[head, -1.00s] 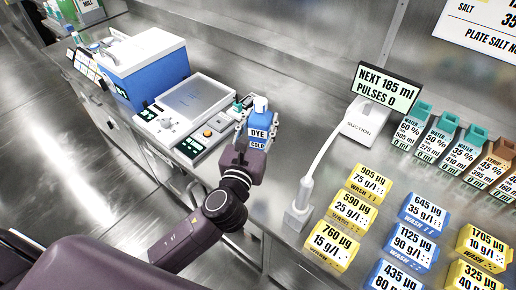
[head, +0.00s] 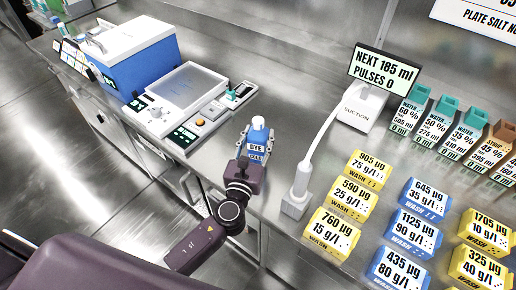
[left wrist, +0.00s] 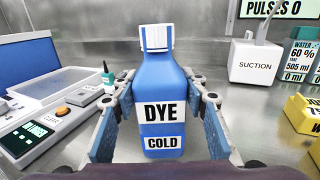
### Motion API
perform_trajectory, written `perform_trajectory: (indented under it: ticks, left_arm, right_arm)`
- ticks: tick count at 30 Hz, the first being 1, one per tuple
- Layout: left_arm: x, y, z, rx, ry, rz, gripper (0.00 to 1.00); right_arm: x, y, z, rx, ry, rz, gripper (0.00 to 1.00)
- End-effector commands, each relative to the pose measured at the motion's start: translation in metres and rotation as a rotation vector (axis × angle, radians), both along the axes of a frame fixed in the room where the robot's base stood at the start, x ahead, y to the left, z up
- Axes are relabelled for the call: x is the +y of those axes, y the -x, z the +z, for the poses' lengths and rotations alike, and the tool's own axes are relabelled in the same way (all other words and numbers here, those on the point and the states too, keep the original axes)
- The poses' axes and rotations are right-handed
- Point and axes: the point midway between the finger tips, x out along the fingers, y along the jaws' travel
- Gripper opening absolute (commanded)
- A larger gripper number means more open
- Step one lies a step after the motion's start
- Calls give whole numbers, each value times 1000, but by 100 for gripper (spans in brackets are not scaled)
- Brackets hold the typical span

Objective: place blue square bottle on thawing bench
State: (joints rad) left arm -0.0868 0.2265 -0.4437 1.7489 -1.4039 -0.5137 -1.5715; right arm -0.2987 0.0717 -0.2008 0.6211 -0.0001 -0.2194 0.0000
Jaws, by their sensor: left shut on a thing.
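The blue square bottle (head: 257,139) has a white cap and labels reading DYE and COLD. My left gripper (head: 256,148) is shut on it and holds it upright over the steel bench. In the left wrist view the bottle (left wrist: 160,95) stands between the two finger pads of the gripper (left wrist: 162,120). I cannot tell whether its base touches the bench. No surface is clearly marked as the thawing bench; a white device with a grey plate (head: 187,90) stands to the left of the bottle. My right gripper is not in view.
A suction unit (head: 358,108) with a hose and stand (head: 297,198) is right of the bottle. Yellow and blue wash blocks (head: 416,232) lie at the right, with water cartons (head: 438,120) behind. A blue box (head: 140,75) stands at the far left. Bare steel lies behind the bottle.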

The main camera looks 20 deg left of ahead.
Motion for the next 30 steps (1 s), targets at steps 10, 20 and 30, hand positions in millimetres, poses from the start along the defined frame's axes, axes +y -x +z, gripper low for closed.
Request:
perform_trajectory:
  ticks: [10,20,30]
  left_arm:
    - [0,0,-41,-2,-1,0,5]
    - [0,0,-44,-2,0,0,5]
    - [0,0,-44,1,-1,0,58]
  right_arm:
    - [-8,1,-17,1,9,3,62]
    - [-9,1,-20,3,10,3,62]
    - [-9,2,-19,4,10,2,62]
